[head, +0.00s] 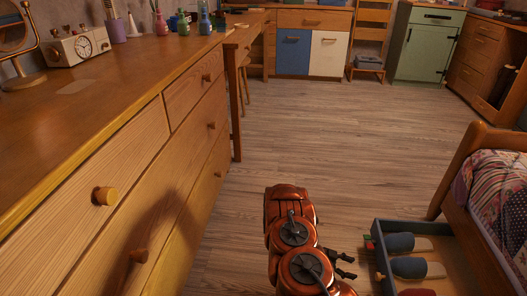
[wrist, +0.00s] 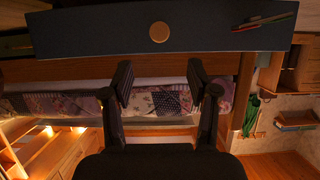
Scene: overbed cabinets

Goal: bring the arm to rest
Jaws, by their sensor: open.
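My gripper (wrist: 160,88) shows in the wrist view with its two black fingers spread apart and nothing between them. It also shows in the head view (head: 346,265), where dark fingers point right from my folded orange arm, low in the picture. They are beside an open blue-edged drawer (head: 379,249) and look apart from it. In the wrist view a dark blue panel (wrist: 100,35) with a round wooden knob spans the top, beyond the fingertips. The patchwork bedding (wrist: 150,101) lies behind the fingers.
A wooden dresser (head: 140,165) with protruding knobs runs along the left. The bed (head: 470,165) stands at the right, with the drawer holding blue and wooden items beside it. The wooden floor (head: 310,130) ahead is clear up to the far cabinets (head: 293,52).

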